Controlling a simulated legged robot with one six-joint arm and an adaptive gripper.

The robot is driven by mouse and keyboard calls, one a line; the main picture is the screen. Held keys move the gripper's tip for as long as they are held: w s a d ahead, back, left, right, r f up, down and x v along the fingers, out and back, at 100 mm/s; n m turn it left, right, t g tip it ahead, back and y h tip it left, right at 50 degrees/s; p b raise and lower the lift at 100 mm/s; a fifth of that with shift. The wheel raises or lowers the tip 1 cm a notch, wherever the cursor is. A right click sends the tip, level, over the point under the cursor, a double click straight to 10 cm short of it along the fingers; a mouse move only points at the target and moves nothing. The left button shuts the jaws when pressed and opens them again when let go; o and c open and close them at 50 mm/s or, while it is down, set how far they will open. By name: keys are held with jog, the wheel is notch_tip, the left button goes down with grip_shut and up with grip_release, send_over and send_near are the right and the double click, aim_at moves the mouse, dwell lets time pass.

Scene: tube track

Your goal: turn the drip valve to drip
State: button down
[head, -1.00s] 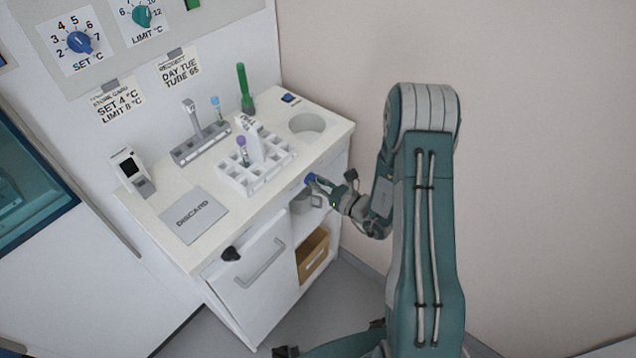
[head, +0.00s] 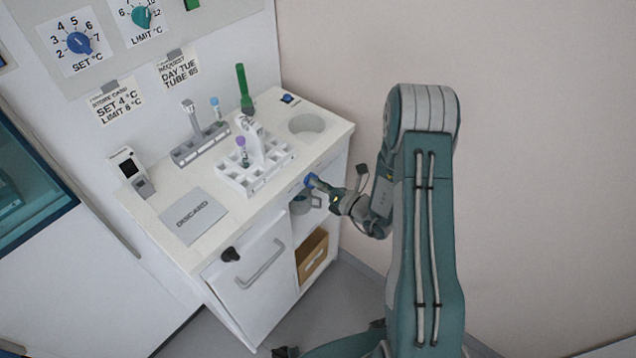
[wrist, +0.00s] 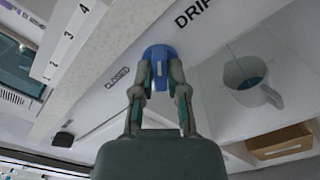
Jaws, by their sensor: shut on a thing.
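The drip valve is a blue knob (wrist: 159,54) on the white front panel under the worktop edge. It also shows in the head view (head: 310,180). The labels CLOSED (wrist: 117,77) and DRIP (wrist: 194,14) stand on the panel on either side of it. In the wrist view the knob's grip points down the picture, between the two labels, toward my palm. My gripper (wrist: 160,80) is shut on the knob, with one fingertip on each side of its grip. In the head view my gripper (head: 325,186) reaches the panel from the right.
A grey mug (wrist: 252,80) stands in the open bay below the panel, with a wooden drawer box (wrist: 280,144) beneath it. A white tube rack (head: 262,178) stands on the worktop above. A door handle (head: 262,264) juts out at the left.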

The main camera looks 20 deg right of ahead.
jog(key=shift+w+d, duration=0.1)
jog(key=shift+w, duration=0.05)
jog(key=c, duration=0.7)
grip_release()
jog(key=shift+o, duration=0.2)
jog(key=v, duration=1.2)
jog(key=shift+f, duration=0.1)
